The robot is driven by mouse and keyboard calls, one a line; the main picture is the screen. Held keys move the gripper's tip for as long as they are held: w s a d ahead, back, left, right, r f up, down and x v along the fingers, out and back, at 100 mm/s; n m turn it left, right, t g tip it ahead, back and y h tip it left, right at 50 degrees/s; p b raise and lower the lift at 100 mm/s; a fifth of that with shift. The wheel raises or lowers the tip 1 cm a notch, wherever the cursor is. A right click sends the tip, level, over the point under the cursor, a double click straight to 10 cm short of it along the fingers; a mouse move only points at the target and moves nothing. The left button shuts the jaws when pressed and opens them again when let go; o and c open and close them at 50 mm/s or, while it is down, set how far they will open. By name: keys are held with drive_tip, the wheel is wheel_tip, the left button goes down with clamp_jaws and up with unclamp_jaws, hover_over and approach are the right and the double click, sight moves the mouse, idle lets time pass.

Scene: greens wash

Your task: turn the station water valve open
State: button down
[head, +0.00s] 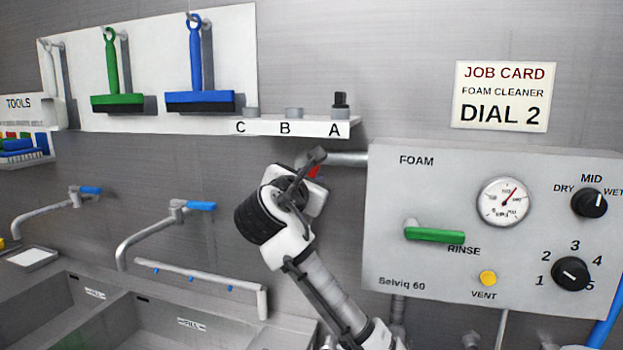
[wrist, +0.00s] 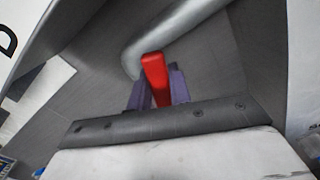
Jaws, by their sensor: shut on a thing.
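The station water valve has a red lever handle (head: 314,171), mostly hidden behind my gripper in the head view. It sits by the grey pipe (head: 346,159) that enters the left side of the foam panel (head: 385,250). In the wrist view the red handle (wrist: 154,72) stands between my two fingers, just below the bent grey pipe (wrist: 172,32). My gripper (wrist: 158,92) is shut on the handle, one finger on each side. In the head view my gripper (head: 308,178) is at the pipe's left end. The lower end of the handle is hidden between the fingers.
The foam panel carries a green rinse lever (head: 435,235), a gauge (head: 503,202), a MID knob (head: 589,203), a numbered dial (head: 571,273) and a yellow vent button (head: 488,278). A shelf (head: 300,126) with labels A, B and C is above my gripper. Sinks (head: 150,322) lie lower left.

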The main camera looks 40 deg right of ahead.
drive_tip(key=c, duration=1.3)
unclamp_jaws()
drive_tip(key=b+v, duration=0.4)
drive_tip(key=v, duration=0.9)
drive_tip(key=shift+s+a+b, duration=0.15)
drive_tip(key=shift+a+b, duration=0.2)
drive_tip(key=shift+b, duration=0.05)
